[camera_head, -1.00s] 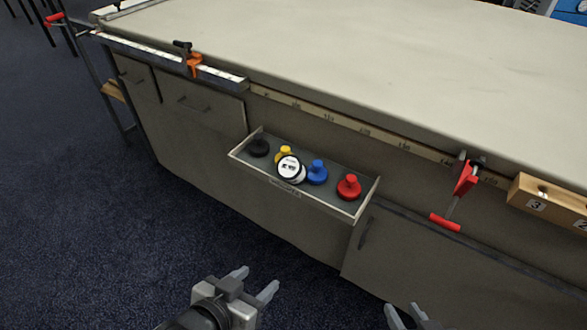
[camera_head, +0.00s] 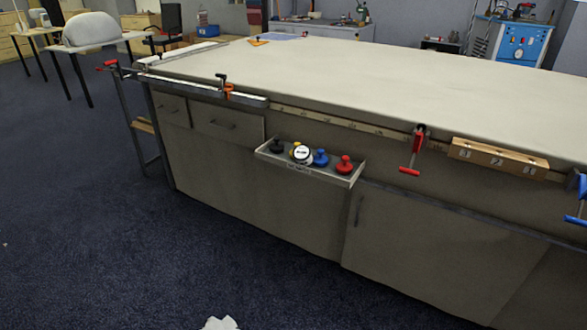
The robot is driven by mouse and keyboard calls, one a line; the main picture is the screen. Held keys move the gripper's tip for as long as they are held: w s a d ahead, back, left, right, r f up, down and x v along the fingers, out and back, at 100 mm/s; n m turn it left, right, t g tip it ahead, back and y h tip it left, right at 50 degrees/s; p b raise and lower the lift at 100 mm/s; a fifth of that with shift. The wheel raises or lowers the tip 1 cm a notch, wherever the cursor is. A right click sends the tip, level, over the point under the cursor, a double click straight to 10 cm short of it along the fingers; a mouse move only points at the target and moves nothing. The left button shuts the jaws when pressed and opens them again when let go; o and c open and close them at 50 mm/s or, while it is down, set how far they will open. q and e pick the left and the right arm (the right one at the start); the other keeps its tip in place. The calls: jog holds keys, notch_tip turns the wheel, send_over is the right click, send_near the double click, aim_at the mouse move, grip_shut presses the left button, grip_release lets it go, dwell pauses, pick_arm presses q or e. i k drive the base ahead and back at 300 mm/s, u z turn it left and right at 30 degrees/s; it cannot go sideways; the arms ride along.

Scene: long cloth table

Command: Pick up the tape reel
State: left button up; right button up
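A round white disc with a dark label (camera_head: 302,153), the only reel-like thing I see, sits in the open drawer on the front of the long table. It stands tilted, its face towards me, between the yellow and blue knobbed pieces. A pale shape (camera_head: 218,323) pokes in at the bottom edge, well below and left of the drawer. It is probably the tip of my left gripper, but too little shows to tell whether it is open or shut. My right gripper is out of view. Neither gripper is seen near the disc.
The drawer (camera_head: 347,181) also holds a black (camera_head: 277,146), a blue (camera_head: 321,158) and a red knobbed piece (camera_head: 344,165). A red clamp (camera_head: 414,150) and a numbered wooden block (camera_head: 498,158) are on the table's front edge to the right. The carpet before the table is clear.

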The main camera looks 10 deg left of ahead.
aim_at(302, 153)
jog(key=u, duration=0.65)
jog(key=i, duration=0.9)
jog(key=u, duration=0.35)
jog(key=i, duration=1.05)
jog(key=z, duration=0.45)
